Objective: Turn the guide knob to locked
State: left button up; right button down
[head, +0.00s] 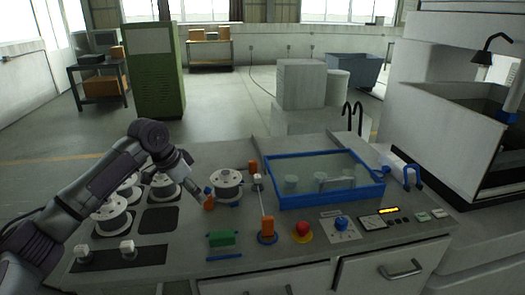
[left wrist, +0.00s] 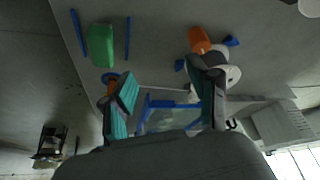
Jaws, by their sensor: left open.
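I cannot tell for sure which part is the guide knob. A blue knob (head: 342,224) sits on a pale plate at the panel's front right. An orange piece on a blue base (head: 267,227) stands left of the red button. Another orange piece (head: 209,200) stands beside the front spool; it also shows in the left wrist view (left wrist: 198,40). My left gripper (head: 194,187) is above the bench near that spool, tilted down. In the left wrist view its fingers (left wrist: 166,102) are apart with nothing between them. My right gripper is not in view.
A blue-rimmed tank (head: 325,203) fills the bench's middle right. A red button (head: 302,230), a green block (head: 221,239) and several white spools (head: 226,184) stand around. A thin upright post (head: 257,183) rises near the tank.

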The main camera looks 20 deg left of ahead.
aim_at(252, 167)
jog(key=i, duration=1)
